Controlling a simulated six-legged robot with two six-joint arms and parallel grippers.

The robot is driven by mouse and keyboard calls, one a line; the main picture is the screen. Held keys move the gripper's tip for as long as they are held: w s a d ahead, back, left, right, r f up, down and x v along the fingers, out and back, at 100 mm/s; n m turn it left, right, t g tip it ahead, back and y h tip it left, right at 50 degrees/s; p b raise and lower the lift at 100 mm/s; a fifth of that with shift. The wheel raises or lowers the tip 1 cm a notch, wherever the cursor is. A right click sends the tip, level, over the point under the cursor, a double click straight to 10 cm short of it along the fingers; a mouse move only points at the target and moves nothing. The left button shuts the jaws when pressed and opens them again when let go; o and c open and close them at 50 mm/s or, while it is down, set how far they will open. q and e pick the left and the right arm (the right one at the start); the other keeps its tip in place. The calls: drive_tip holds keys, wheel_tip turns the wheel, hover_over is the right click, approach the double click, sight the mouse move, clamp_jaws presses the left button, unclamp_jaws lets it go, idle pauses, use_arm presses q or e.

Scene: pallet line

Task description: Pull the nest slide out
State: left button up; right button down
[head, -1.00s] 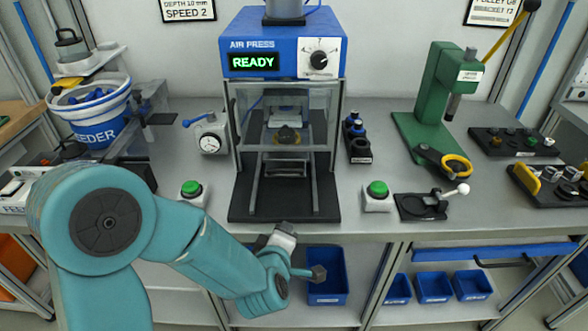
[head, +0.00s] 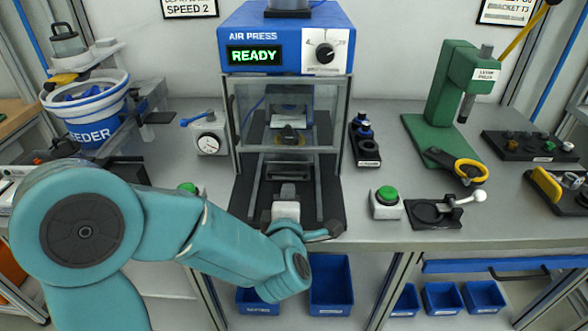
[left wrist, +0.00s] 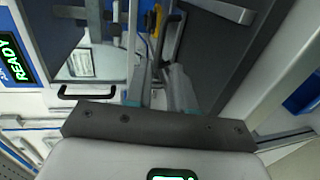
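The air press (head: 285,40) stands at the back centre with its display reading READY. Its nest slide (head: 289,137) sits inside, behind the clear guard, with a dark and yellow nest part and rails running toward me. My left gripper (head: 287,190) is over the black base plate (head: 240,205) in front of the guard, pointing into the press. In the left wrist view its two fingers (left wrist: 158,82) stand apart, with parts of the slide beyond them. I cannot tell whether they touch the slide. My arm hides part of the base plate. My right gripper is not in view.
A green button (head: 386,197) stands right of the press; another (head: 189,188) is partly behind my arm. A dial gauge (head: 208,140) is at left, a black part stand (head: 364,145) at right. A green lever press (head: 455,100) is farther right. Blue bins (head: 331,285) hang below the bench.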

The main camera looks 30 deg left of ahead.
sight(289, 174)
use_arm(q)
drive_tip(key=p+x, duration=0.1)
drive_tip(key=x, duration=1.2)
drive_tip(key=shift+w+a+f, duration=0.1)
drive_tip(key=shift+w+a, duration=0.15)
clamp_jaws()
